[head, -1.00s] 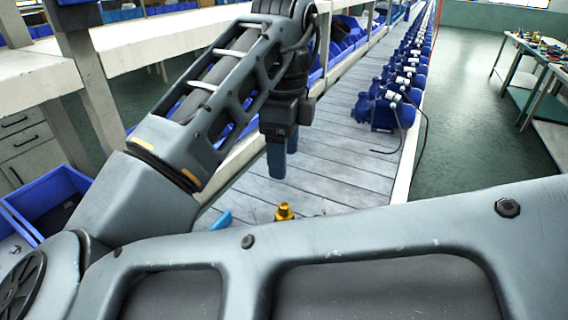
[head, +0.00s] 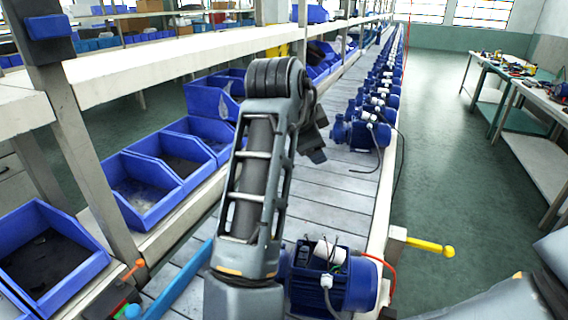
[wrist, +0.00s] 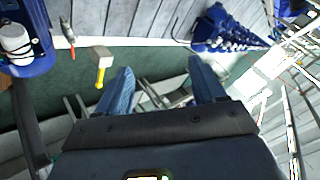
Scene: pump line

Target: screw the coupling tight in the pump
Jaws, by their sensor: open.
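The near pump (head: 335,285) is blue with a white cylinder on top and stands on the conveyor, partly behind my forearm. A blue pump with a white cylinder (wrist: 18,42) shows at the left edge of the wrist view; I cannot tell whether it is the same one. My gripper (wrist: 160,68) has its two blue fingers spread wide with nothing between them. It is raised away from the near pump, and its fingers cannot be made out in the head view. I cannot make out the coupling in either current view.
A row of blue pumps (head: 367,130) runs back along the slatted conveyor (head: 325,192). A yellow lever (head: 430,247) sticks out from the conveyor's right edge. Blue bins (head: 140,198) line the left shelf. The floor (head: 440,150) at right is clear up to the workbenches.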

